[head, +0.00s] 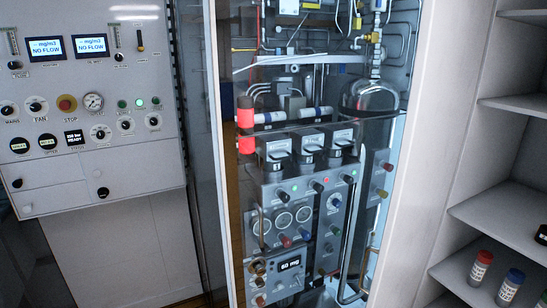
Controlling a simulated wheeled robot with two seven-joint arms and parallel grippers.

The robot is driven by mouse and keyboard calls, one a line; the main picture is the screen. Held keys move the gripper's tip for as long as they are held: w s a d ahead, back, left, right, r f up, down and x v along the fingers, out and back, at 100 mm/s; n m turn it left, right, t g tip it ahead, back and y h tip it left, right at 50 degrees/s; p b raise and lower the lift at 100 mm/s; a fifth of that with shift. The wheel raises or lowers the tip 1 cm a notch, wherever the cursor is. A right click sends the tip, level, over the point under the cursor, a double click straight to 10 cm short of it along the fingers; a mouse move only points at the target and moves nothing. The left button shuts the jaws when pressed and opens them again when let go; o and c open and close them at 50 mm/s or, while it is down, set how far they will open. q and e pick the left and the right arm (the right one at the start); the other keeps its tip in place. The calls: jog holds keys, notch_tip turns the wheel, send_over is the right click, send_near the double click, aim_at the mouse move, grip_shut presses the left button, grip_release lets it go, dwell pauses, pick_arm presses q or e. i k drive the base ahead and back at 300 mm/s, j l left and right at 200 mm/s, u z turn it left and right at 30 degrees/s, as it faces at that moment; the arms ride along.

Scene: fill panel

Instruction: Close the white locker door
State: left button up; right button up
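A white locker (500,135) with open shelves stands at the right edge, and its inside is in plain view. A tall white upright panel (432,150) borders the shelves on their left. I cannot tell whether this panel is the locker door or a side wall. No handle shows on it. The right part of the locker is cut off by the picture's edge. Neither of my grippers is in view.
Bottles with a red cap (481,268) and a blue cap (511,286) stand on a low shelf. A glass-fronted cabinet (222,150) with pipes and gauges fills the middle. A white control panel (60,185) with two screens is at the left.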

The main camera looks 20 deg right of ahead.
aim_at(452, 35)
jog(key=i+j+z, duration=0.2)
jog(key=z, duration=0.2)
jog(key=i+j+z, duration=0.15)
jog(key=z, duration=0.3)
jog(key=i+j+z, duration=0.1)
jog(key=j+z, duration=0.7)
jog(key=i+j+z, duration=0.1)
jog(key=j+z, duration=0.7)
jog(key=j, duration=0.15)
jog(key=j+z, duration=0.4)
jog(key=j, duration=0.15)
